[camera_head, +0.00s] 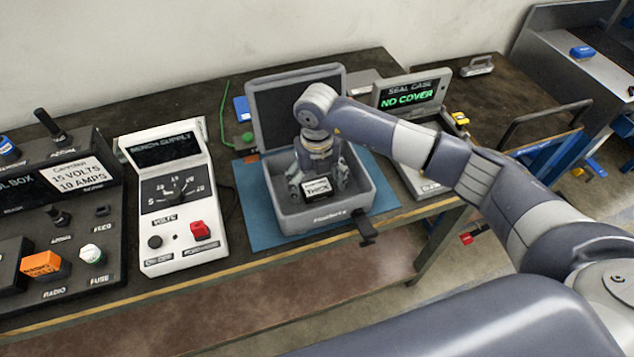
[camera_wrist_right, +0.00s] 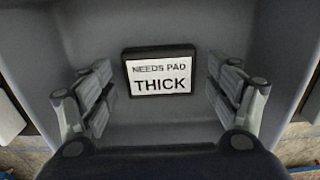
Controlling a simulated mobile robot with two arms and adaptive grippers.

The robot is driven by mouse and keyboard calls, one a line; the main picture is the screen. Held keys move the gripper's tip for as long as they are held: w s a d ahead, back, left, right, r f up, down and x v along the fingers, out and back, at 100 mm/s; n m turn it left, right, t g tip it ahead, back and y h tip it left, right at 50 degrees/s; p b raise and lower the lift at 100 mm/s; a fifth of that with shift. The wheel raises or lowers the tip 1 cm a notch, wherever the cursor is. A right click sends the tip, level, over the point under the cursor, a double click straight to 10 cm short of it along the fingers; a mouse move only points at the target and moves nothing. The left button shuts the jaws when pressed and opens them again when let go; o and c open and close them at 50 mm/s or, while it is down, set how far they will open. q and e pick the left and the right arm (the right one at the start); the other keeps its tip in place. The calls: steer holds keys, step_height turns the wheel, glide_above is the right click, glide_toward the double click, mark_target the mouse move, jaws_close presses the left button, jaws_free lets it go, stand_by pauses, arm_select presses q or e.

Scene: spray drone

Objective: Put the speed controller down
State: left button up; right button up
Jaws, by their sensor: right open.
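The speed controller (camera_head: 317,188) is a small black block with a white label. It sits inside the open grey case (camera_head: 298,222). In the right wrist view the controller (camera_wrist_right: 161,73) lies on the case floor, and its label reads "NEEDS PAD THICK". My right gripper (camera_head: 319,180) reaches down into the case over the controller. In the right wrist view the gripper (camera_wrist_right: 161,95) is open, with one finger on each side of the controller and a clear gap to both. My left gripper is not in view.
The case stands on a blue mat (camera_head: 262,236) with its lid (camera_head: 293,105) raised behind. A bench supply (camera_head: 175,205) stands to its left. A seal case device (camera_head: 408,95) reading "NO COVER" stands to its right. A dark latch (camera_head: 366,230) juts from the case's front right.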

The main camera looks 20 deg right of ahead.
mark_target(317, 187)
steer(key=shift+r, duration=0.3)
step_height(317, 187, up, 12)
steer(key=b, duration=0.3)
steer(key=shift+f, duration=0.15)
stand_by(0.7)
